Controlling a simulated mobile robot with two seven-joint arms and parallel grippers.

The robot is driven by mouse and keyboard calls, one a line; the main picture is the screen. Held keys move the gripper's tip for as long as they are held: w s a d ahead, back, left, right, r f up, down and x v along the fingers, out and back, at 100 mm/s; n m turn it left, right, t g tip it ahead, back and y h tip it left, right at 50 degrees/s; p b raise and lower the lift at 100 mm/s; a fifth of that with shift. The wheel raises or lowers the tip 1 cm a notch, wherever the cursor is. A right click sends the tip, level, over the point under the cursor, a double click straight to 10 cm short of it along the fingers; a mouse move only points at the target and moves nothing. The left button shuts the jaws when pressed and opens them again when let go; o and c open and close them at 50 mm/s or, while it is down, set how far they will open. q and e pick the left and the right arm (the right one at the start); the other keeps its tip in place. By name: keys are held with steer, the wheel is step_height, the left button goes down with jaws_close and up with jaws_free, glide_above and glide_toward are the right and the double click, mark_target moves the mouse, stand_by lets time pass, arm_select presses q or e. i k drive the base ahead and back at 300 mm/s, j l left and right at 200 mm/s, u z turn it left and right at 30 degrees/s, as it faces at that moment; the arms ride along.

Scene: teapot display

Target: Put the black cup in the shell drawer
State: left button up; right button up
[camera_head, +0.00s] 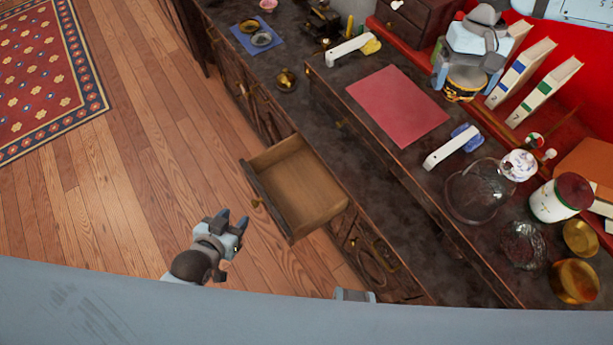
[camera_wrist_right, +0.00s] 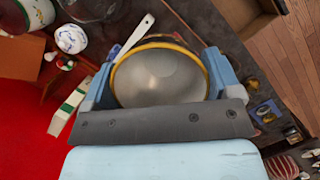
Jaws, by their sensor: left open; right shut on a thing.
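The black cup (camera_head: 465,84) has a gold rim and is held between the fingers of my right gripper (camera_head: 466,66), over the back right of the counter. In the right wrist view I look into the round grey inside of the black cup (camera_wrist_right: 160,80), with a finger on each side. A wooden drawer (camera_head: 300,186) is pulled out of the front of the cabinet and is empty. Whether its front bears a shell is hidden from this angle. My left gripper (camera_head: 230,229) is open and empty, over the floor beside the drawer's front left.
On the counter lie a red mat (camera_head: 398,106) and two white-handled tools (camera_head: 452,147). A glass dome (camera_head: 478,190), a teapot (camera_head: 517,165), a jar (camera_head: 561,197) and brass pots (camera_head: 575,281) crowd the right. Books (camera_head: 543,91) stand behind. The space above the drawer is clear.

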mark_target(286, 183)
steer(key=j, duration=2.55)
steer(key=i+z, duration=0.05)
steer(key=i, duration=0.05)
